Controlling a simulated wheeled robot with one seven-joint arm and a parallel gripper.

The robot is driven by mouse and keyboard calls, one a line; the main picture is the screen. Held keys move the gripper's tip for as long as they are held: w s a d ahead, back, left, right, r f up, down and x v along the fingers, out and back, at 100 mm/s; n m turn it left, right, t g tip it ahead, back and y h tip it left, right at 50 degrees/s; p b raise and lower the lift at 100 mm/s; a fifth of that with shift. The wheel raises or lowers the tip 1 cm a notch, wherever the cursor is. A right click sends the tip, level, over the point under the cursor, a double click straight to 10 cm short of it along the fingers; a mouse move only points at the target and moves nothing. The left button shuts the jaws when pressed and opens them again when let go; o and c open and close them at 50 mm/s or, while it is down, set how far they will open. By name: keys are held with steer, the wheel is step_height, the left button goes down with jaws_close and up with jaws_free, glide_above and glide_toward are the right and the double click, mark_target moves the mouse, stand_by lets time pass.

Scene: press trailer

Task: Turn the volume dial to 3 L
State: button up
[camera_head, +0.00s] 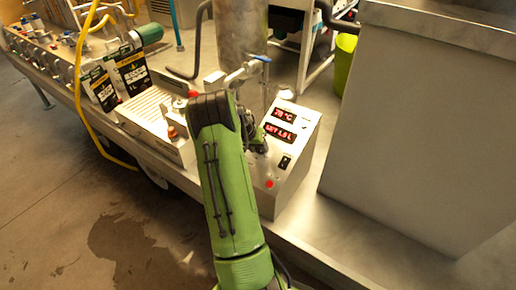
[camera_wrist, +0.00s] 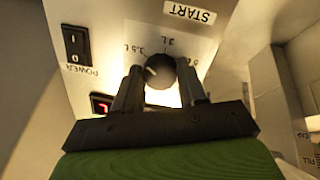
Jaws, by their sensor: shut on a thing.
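The volume dial (camera_wrist: 160,70) is a round black knob on the pale control panel. In the wrist view my gripper (camera_wrist: 159,80) has one finger on each side of it and is shut on it. A short light mark on the dial points towards the printed 1.5 L label (camera_wrist: 138,47). Another volume label (camera_wrist: 168,42) is above the dial, and one marked 5 (camera_wrist: 197,63) is to its right. In the head view my gripper (camera_head: 256,143) is at the left of the control box (camera_head: 288,185), and the dial is hidden. The lower red display (camera_head: 280,133) seems to read SET 1.5 L.
A black power switch (camera_wrist: 76,44) and a START label (camera_wrist: 189,12) are close to the dial. A red button (camera_head: 269,184) is low on the box. A metal tank (camera_head: 415,130) stands to the right, and a slatted tray (camera_head: 160,112) to the left.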

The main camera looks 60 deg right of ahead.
steer(key=m+b, duration=0.4)
steer(key=m, duration=0.1)
steer(key=shift+f, duration=0.15)
steer(key=m+b, duration=0.4)
steer(key=m, duration=0.1)
steer(key=shift+d+r+m+t+y, duration=0.1)
steer(key=shift+r+m+t+y, duration=0.1)
steer(key=shift+m+t+y, duration=0.15)
steer(key=shift+b, duration=0.3)
steer(key=o, duration=1.1)
steer(key=shift+c, duration=0.2)
steer(key=p+v, duration=0.3)
steer(key=v, duration=1.3)
steer(key=shift+f, duration=0.15)
